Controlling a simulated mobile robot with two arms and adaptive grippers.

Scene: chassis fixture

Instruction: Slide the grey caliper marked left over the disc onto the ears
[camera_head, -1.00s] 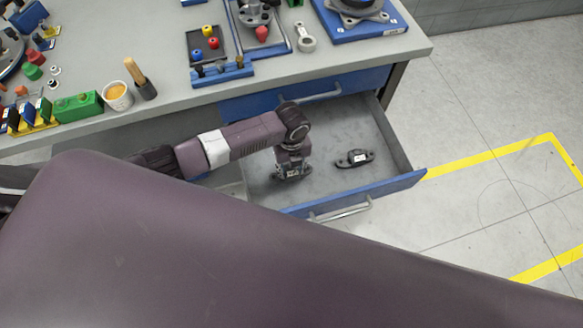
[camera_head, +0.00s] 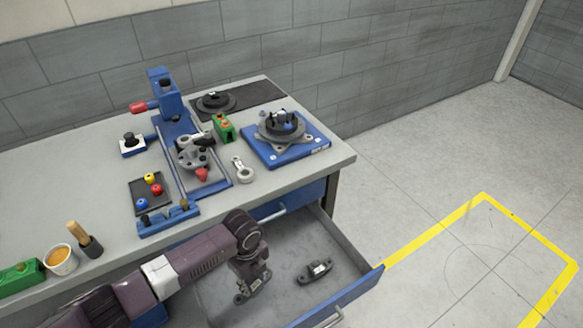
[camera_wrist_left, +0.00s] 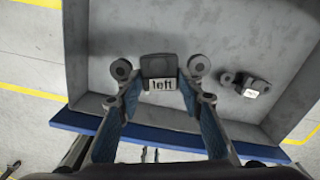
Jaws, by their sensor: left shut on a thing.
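The grey caliper marked left (camera_wrist_left: 160,66) is between the fingers of my left gripper (camera_wrist_left: 161,96) in the left wrist view, its label facing the camera and a round lug at each side. In the head view the left gripper (camera_head: 250,276) points down into the open drawer, shut on this caliper (camera_head: 246,295), which is partly hidden below it. I cannot tell whether it touches the drawer floor. A grey disc (camera_head: 270,133) sits on a blue fixture (camera_head: 258,152) on the bench. The ears are too small to make out. My right gripper is not in view.
A second dark caliper (camera_head: 314,272) lies in the drawer (camera_head: 350,290), right of the gripper. On the bench (camera_head: 110,205), a blue press (camera_head: 163,95), a tray of coloured knobs (camera_head: 150,190) and a ring-ended part (camera_head: 242,171) stand left of the fixture.

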